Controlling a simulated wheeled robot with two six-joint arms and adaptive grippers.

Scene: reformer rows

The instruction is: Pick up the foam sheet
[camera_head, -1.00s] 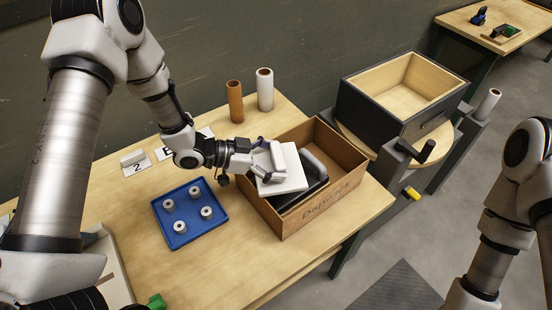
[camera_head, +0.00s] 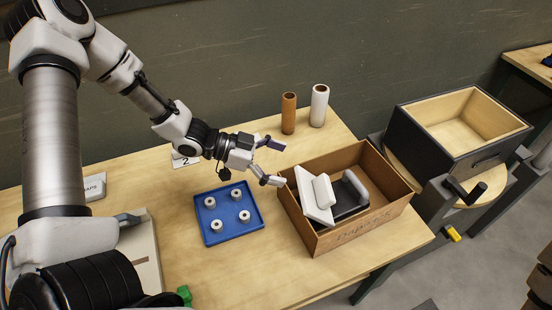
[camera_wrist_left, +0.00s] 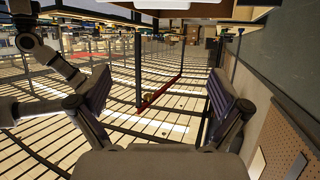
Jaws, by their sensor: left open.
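A white flat piece (camera_head: 312,197), which looks like the foam sheet, leans tilted inside the open brown box (camera_head: 345,237) at its left side. A white rounded grip-like piece (camera_head: 324,191) shows against its face. Its lower edge is hidden by the box wall. My left gripper (camera_head: 273,163) is open and empty, above the table just left of the box and apart from the white piece. In the left wrist view its two fingers (camera_wrist_left: 160,103) are spread with nothing between them. My right gripper is not in view.
A dark piece with a grey handle (camera_head: 355,183) lies in the box beside the white piece. A blue tray (camera_head: 212,237) with several white rings is left of the box. Brown (camera_head: 289,113) and white (camera_head: 319,105) rolls stand behind. A dark open crate (camera_head: 414,128) is at right.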

